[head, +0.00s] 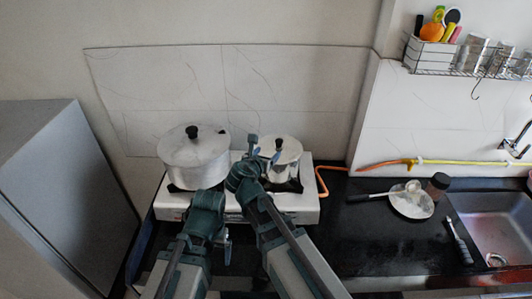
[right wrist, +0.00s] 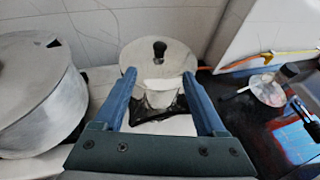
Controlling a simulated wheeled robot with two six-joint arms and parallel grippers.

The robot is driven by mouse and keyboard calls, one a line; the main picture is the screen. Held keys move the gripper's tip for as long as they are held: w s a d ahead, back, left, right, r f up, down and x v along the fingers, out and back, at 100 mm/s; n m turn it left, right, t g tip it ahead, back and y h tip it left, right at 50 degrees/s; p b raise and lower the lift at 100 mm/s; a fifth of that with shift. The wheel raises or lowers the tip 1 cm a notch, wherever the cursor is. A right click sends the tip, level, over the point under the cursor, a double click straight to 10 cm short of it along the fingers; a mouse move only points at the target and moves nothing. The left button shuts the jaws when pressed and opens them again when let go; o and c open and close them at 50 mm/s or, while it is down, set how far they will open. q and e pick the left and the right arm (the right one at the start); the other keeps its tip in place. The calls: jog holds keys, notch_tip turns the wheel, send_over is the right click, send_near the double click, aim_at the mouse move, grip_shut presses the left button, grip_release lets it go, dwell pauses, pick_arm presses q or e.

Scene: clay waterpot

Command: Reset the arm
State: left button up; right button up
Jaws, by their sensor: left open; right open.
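My right gripper (head: 264,151) reaches over the stove and is open. In the right wrist view its two blue fingers (right wrist: 160,75) lie on either side of the small metal pot (right wrist: 158,62), with nothing clamped. I cannot tell whether they touch it. The small pot (head: 288,163) has a black-knobbed lid and stands upright on the right burner, partly hidden by the gripper. My left arm is folded in front of the stove. Its gripper (head: 225,243) is low in the head view, open and mostly hidden; I see nothing held in it.
A large lidded pot (head: 194,160) stands on the stove's (head: 300,207) left burner, close beside my right arm. An orange hose (head: 322,182) runs from the stove.

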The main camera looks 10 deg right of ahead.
dwell(0.3)
jog(key=s+a+f+m+g+y+b, duration=0.1)
jog(key=s+a+f+m+g, duration=0.1)
jog(key=s+f+m+g, duration=0.2)
jog(key=s+a+f+m+g+y+b, duration=0.2)
jog(key=s+f+m, duration=0.6)
jog(key=s+m, duration=0.4)
jog(key=s+a+f+m+g+y+b, duration=0.1)
jog(key=s+a+f+m+g, duration=0.3)
jog(key=s+m, duration=0.5)
notch_tip(320, 180, down, 2)
jog(key=shift+a+f+m+g+y+b, duration=0.15)
jog(key=shift+a+m+g+y+b, duration=0.2)
jog(key=shift+m+g+y, duration=0.45)
jog(key=shift+s+d, duration=0.1)
